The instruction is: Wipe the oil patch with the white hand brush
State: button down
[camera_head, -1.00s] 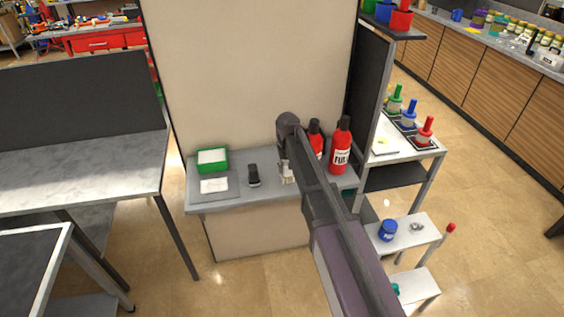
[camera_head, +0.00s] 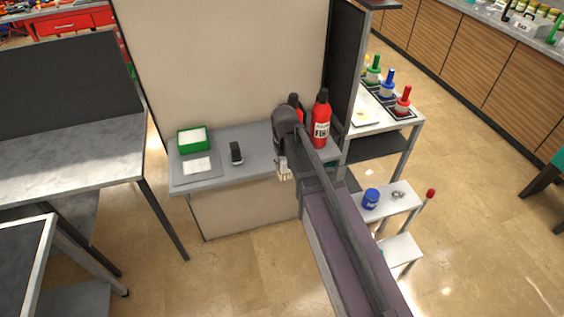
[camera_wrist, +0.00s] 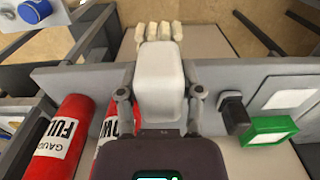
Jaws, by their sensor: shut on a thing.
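My gripper (camera_wrist: 160,78) is shut on the white hand brush (camera_wrist: 160,92), one finger on each side of its white block. The brush's pale bristles (camera_wrist: 158,32) point away from the palm in the wrist view. In the head view, my gripper (camera_head: 284,158) is at the bench's front edge, with the brush (camera_head: 284,172) hanging below it, partly hidden by my arm. A pale sheet with a yellow spot (camera_head: 362,117) lies on the right-hand stand; I cannot tell whether this is the oil patch. No other patch is clear.
The grey bench (camera_head: 255,150) holds a green box (camera_head: 193,139), a dark object (camera_head: 236,153), a white card (camera_head: 197,166) and red bottles (camera_head: 321,120). Lower steps at right hold a blue can (camera_head: 371,198). Open floor (camera_head: 240,275) lies in front.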

dwell(0.3)
jog(key=c, duration=1)
grip_release()
jog(key=shift+c, duration=1.3)
